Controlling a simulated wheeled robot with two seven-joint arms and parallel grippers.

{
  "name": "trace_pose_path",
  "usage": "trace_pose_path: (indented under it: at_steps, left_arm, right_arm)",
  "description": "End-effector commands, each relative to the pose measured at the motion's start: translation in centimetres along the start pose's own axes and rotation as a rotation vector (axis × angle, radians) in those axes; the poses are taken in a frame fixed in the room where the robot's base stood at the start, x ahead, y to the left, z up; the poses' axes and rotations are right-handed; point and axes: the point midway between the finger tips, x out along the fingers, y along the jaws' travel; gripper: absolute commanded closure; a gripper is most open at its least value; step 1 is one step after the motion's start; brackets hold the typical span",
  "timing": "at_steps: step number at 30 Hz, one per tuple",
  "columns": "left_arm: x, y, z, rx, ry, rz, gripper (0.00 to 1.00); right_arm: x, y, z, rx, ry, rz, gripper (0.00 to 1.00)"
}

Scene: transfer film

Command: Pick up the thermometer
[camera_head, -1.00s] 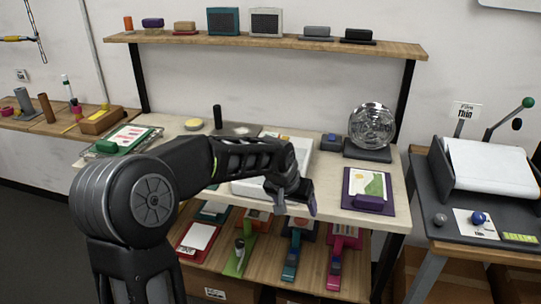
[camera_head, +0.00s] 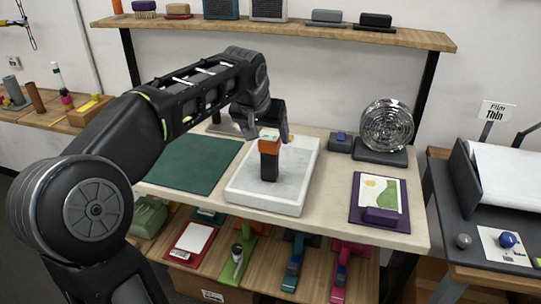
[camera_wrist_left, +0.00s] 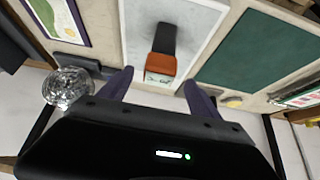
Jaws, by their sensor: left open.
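The thermometer, an orange-topped device with a black handle (camera_head: 269,162), is at the middle of a white slab (camera_head: 245,196) on the table. In the left wrist view the orange head and dark handle (camera_wrist_left: 163,42) show, with a small pale display at the head's near end. My left gripper (camera_head: 266,129) is at the orange head, its arm coming in from the left. In the left wrist view its two fingers (camera_wrist_left: 160,88) are spread, with the orange head just beyond and between them. Nothing is held. My right gripper is not in view.
A green mat (camera_head: 193,163) lies left of the slab. A purple board with a picture (camera_head: 379,196) lies at the right. A shelf (camera_head: 300,32) hangs above.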

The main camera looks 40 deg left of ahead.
Motion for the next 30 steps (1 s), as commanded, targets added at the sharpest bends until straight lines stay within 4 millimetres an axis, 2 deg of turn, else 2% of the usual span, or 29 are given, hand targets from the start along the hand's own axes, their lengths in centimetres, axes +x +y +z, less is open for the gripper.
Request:
trace_pose_path:
  at_steps: [4, 11, 22, 30]
  left_arm:
    - [0.5, 0.0, 0.0, 0.001, -0.003, 0.0, 0.27]
    - [2.6, 0.0, 0.1, 0.0, -0.003, 0.0, 0.27]
    - [3.2, 0.1, 0.1, 0.0, -0.002, 0.0, 0.27]
    - [6.8, 0.1, 0.2, 0.001, -0.004, 0.0, 0.27]
  right_arm:
    - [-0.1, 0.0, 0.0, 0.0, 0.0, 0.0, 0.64]
    - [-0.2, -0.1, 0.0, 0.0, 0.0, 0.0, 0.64]
    - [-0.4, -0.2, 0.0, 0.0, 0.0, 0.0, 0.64]
    - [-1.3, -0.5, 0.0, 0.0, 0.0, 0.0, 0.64]
